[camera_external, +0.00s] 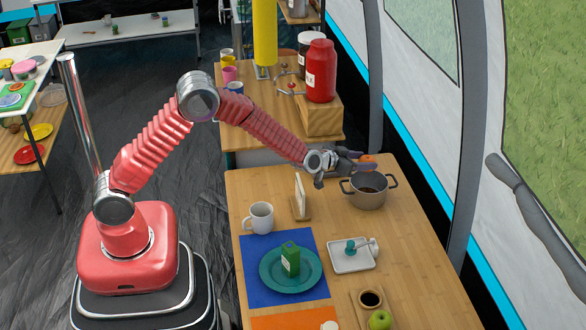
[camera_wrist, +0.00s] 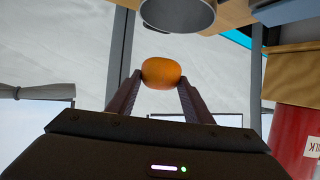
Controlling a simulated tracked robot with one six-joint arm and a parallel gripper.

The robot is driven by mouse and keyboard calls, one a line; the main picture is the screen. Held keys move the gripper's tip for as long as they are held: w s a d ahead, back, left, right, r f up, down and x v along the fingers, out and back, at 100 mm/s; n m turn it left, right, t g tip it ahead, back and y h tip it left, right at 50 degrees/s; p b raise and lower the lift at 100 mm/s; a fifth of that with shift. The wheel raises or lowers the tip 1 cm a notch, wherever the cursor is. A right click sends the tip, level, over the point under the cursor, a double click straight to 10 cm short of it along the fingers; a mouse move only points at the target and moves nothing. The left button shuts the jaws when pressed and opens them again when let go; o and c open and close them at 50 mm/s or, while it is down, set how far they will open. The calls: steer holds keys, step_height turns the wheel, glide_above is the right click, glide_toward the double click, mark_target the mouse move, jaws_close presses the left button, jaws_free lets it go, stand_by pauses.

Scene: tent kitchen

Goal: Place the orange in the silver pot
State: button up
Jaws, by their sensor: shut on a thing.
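The orange (camera_wrist: 161,73) is held between the two fingertips of my gripper (camera_wrist: 160,80) in the wrist view. In the external view the orange (camera_external: 367,158) shows as a small patch at the end of my gripper (camera_external: 360,163), above the back rim of the silver pot. The silver pot (camera_external: 369,195) stands upright on the wooden table with two side handles and a dark inside. Part of the pot (camera_wrist: 180,14) shows at the top of the wrist view, apart from the orange. My gripper is shut on the orange.
A white mug (camera_external: 260,218) and an upright board on a stand (camera_external: 300,198) are left of the pot. A white tray (camera_external: 351,262), a teal plate (camera_external: 264,271) with a green carton (camera_external: 290,259), and a green apple (camera_external: 380,320) are nearer. A red container (camera_external: 320,72) stands behind.

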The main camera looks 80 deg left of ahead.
steer(key=shift+f, duration=2.2)
steer(key=shift+f, duration=0.1)
steer(key=shift+f, duration=1.75)
steer(key=shift+f, duration=0.35)
steer(key=o, duration=1.1)
steer(key=shift+r, duration=0.1)
steer(key=shift+s+d+r, duration=0.1)
steer(key=shift+s+r, duration=0.15)
steer(key=shift+r, duration=0.1)
steer(key=v, duration=1.1)
steer(key=shift+s, duration=0.15)
